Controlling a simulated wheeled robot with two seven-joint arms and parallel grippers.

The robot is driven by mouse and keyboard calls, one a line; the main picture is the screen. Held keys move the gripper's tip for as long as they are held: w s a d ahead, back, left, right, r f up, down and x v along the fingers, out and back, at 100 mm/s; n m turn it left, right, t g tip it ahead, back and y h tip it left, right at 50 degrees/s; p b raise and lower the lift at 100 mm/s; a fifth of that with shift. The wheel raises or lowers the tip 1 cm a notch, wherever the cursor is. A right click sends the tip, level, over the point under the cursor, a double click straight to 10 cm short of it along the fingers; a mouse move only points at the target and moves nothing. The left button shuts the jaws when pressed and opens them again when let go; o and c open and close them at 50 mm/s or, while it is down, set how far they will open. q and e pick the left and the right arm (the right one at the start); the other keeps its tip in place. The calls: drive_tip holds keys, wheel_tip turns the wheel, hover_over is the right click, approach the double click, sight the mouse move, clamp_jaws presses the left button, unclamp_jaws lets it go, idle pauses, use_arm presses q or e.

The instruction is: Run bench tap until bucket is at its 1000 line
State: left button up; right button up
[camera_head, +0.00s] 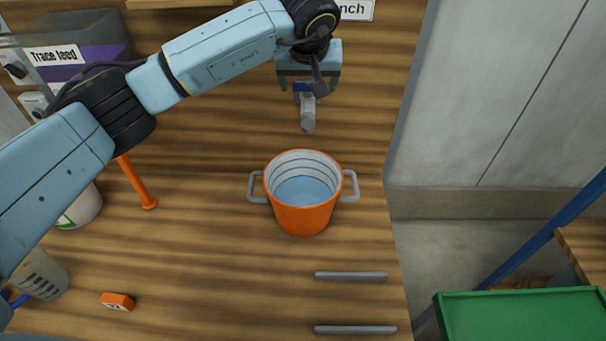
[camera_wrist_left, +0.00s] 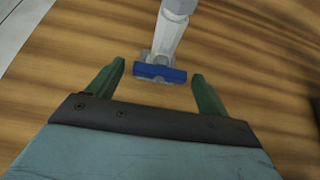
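An orange bucket (camera_head: 303,215) with two grey side handles stands upright on the wooden bench. Ring lines run around its pale inner wall, and water (camera_head: 304,190) lies inside; I cannot read the line numbers. The grey bench tap (camera_head: 307,118) sits behind the bucket, its spout pointing toward it. I see no stream below the spout. The tap's blue handle (camera_wrist_left: 160,73) shows between the green fingers of my left gripper (camera_wrist_left: 158,73), which is open with a gap on both sides. In the head view, my left gripper (camera_head: 309,86) is at the tap. My right gripper is out of view.
A box labelled Trace feed (camera_head: 55,55), an orange rod (camera_head: 136,182), a white pot (camera_head: 82,208) and a grey slotted cup (camera_head: 40,272) stand at left. A small orange block (camera_head: 117,301) and two grey bars (camera_head: 351,276) lie in front. A green crate (camera_head: 520,315) is lower right.

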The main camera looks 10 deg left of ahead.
use_arm(q)
drive_tip(key=shift+o, duration=0.2)
drive_tip(key=shift+r, duration=0.1)
drive_tip(key=b+v, duration=0.1)
drive_tip(key=v, duration=1.2)
drive_tip(key=shift+s+b, duration=0.15)
drive_tip(key=shift+b, duration=0.15)
